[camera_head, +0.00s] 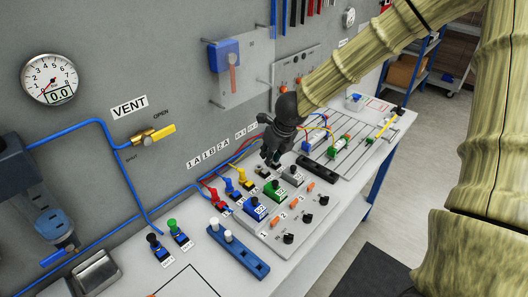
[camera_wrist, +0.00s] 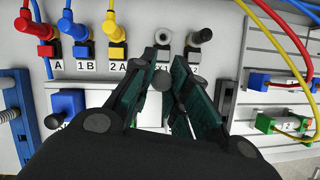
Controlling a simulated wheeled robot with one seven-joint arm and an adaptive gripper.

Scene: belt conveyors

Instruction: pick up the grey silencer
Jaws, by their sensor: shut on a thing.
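My gripper (camera_head: 272,155) reaches down over the right end of the fitting row on the panel, past the red, blue and yellow elbows. In the wrist view my gripper (camera_wrist: 172,82) has its fingers close together with a narrow gap. A grey round end (camera_wrist: 162,77) shows in that gap; I take it for the grey silencer, its body mostly hidden by the fingers.
Red (camera_head: 213,196), blue (camera_head: 228,187) and yellow (camera_head: 243,176) elbows with hoses stand left of my gripper. Blue (camera_head: 255,208), green (camera_head: 274,191) and grey (camera_head: 292,176) valve blocks sit in front. A slotted rack (camera_head: 350,150) lies to the right.

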